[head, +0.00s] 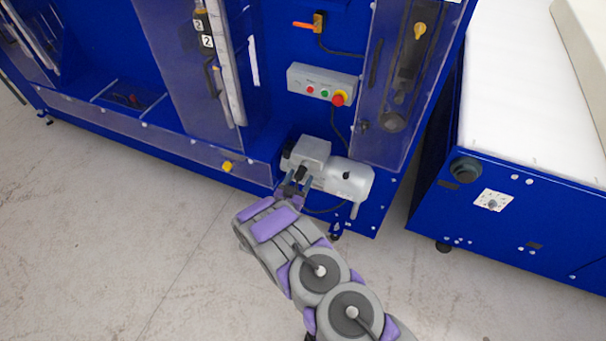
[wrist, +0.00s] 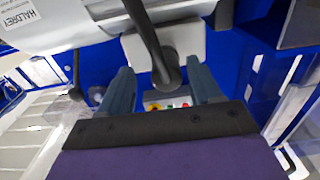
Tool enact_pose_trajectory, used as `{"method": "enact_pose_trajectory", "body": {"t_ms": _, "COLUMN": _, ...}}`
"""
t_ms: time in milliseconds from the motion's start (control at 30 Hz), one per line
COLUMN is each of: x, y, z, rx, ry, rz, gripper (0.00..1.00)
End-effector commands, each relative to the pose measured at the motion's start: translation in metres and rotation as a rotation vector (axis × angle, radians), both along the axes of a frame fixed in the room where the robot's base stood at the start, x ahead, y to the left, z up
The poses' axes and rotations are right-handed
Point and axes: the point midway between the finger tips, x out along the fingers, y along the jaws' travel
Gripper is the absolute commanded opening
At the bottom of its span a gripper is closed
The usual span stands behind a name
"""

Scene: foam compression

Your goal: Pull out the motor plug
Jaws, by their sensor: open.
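The grey motor (head: 345,181) is mounted low on the blue machine, with a box-shaped housing (head: 311,151) on its left part. The black motor plug (head: 301,172) is at the front of that housing. In the wrist view the plug (wrist: 167,70) shows as a dark round end with a thick cable (wrist: 141,27) running up from it. My gripper (head: 294,186) is open at the plug. In the wrist view my gripper's two fingers (wrist: 160,74) stand on either side of the plug, with visible gaps. The plug's seating in the housing is hidden.
A grey control box (head: 322,84) with coloured buttons and a red knob (head: 338,99) is above the motor. Clear guard panels (head: 405,75) cover parts of the machine. A blue-sided white table (head: 510,105) stands at right. The floor (head: 130,235) at left is clear.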

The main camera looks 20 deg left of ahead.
Motion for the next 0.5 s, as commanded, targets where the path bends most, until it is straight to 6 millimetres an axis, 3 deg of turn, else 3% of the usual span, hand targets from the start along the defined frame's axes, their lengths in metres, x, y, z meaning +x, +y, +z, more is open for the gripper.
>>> {"method": "enact_pose_trajectory", "body": {"t_ms": 200, "x": 0.016, "y": 0.001, "z": -0.002, "rx": -0.002, "ry": 0.002, "rz": 0.0, "gripper": 0.64}}
{"method": "enact_pose_trajectory", "body": {"t_ms": 500, "x": 0.019, "y": -0.003, "z": 0.001, "rx": 0.003, "ry": 0.001, "rz": 0.001, "gripper": 0.64}}
